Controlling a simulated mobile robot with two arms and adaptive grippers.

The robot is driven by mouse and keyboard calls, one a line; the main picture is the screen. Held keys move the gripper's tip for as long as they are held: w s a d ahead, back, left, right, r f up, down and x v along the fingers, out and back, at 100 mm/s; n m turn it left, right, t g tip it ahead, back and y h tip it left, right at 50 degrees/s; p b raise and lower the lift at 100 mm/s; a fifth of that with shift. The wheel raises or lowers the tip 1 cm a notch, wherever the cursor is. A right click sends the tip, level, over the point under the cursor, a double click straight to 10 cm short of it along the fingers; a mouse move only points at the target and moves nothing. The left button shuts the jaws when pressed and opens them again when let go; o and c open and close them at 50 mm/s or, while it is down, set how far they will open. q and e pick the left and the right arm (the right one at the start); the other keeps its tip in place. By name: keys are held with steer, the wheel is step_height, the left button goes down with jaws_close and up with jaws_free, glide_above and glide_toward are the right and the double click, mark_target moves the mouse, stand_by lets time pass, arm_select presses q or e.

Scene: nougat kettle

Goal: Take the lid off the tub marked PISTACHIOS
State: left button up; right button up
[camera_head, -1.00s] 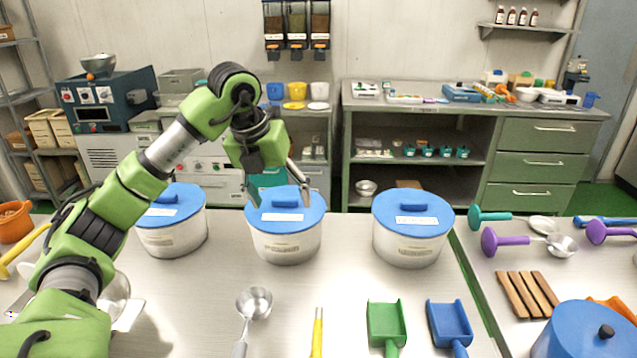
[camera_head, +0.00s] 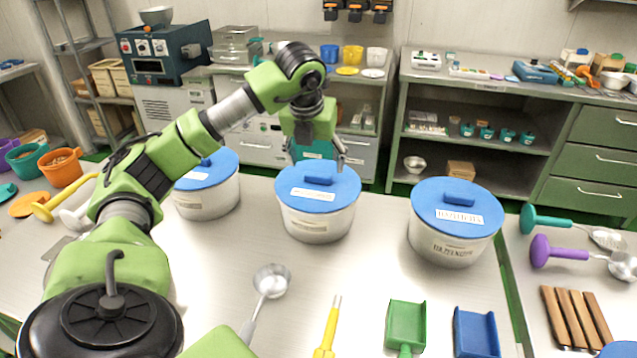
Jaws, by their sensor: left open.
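Three white tubs with blue lids stand in a row on the steel table: a left tub (camera_head: 205,204), a middle tub (camera_head: 316,225) and a right tub (camera_head: 447,247). Each has a label on its lid and one on its side; I cannot read surely which says PISTACHIOS. The middle lid (camera_head: 300,205) and right lid (camera_head: 457,212) sit on their tubs, each with a blue bar handle. My left gripper (camera_head: 315,153) is open and empty, at the far side of the middle lid's handle. My arm partly hides the left lid (camera_head: 215,168). My right gripper is not in view.
A metal ladle (camera_head: 271,281), a yellow-handled tool (camera_head: 331,325), a green scoop (camera_head: 406,325) and a blue scoop (camera_head: 476,332) lie in front of the tubs. Orange and teal cups stand at left. Wooden slats (camera_head: 577,318) lie on the right-hand table.

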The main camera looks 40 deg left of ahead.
mark_target(318, 175)
arm_select(q)
steer(key=shift+w+a+f, duration=0.1)
steer(key=shift+a+f, duration=0.05)
steer(key=shift+f, duration=0.3)
steer(key=p+x, duration=0.1)
steer(key=x, duration=0.2)
steer(key=shift+f, duration=0.25)
steer(key=shift+w+f, duration=0.15)
steer(key=shift+f, duration=0.15)
steer(key=c, duration=1.2)
steer(key=shift+r, duration=0.1)
